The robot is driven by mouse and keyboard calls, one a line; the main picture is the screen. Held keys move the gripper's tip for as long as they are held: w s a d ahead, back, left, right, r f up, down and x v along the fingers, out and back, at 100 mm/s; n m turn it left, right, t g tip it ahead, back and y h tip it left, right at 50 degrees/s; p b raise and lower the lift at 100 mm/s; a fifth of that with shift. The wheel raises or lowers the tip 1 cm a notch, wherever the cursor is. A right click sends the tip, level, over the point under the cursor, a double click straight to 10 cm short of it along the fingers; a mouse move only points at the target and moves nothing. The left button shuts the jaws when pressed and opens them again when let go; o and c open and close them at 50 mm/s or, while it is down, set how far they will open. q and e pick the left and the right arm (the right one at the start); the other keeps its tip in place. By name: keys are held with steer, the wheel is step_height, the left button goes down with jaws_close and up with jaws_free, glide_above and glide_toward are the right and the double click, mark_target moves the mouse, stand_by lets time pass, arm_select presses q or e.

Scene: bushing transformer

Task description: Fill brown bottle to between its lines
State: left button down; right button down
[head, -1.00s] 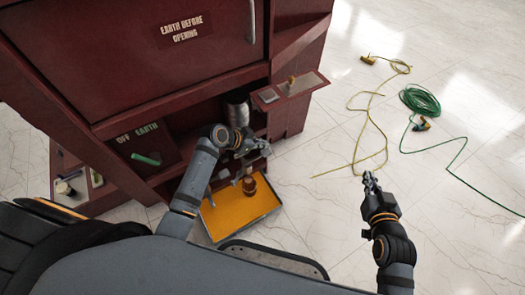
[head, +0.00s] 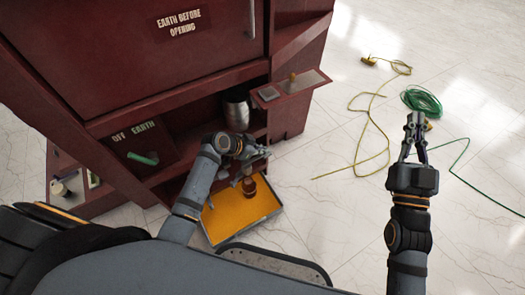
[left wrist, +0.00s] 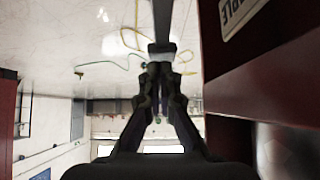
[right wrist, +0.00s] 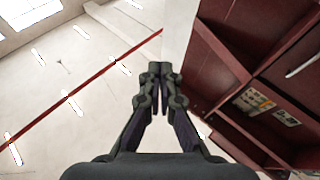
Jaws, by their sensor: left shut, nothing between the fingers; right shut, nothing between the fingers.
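The brown bottle (head: 249,186) stands in the yellow-floored tray (head: 222,222) at the foot of the red cabinet in the head view. Its lines and the liquid level are too small to make out. My left gripper (head: 264,152) is above the bottle, beside the cabinet's lower opening, and is shut and empty. In the left wrist view its fingertips (left wrist: 160,68) are together, close to a grey bar (left wrist: 163,20); I cannot tell whether they touch. My right gripper (head: 414,118) is shut and empty, well to the right over the floor. Its closed fingertips also show in the right wrist view (right wrist: 160,70).
A metal container (head: 237,110) stands inside the cabinet (head: 110,60). A small red shelf (head: 292,88) juts out at right. A green handle (head: 143,159) is on the OFF/EARTH panel. A yellow cord (head: 372,120) and a green coil (head: 421,101) lie on open floor.

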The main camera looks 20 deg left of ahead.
arm_select(q)
steer(key=shift+f, duration=0.1)
arm_select(e)
steer(key=shift+s+r, duration=0.15)
steer(key=shift+r, duration=0.45)
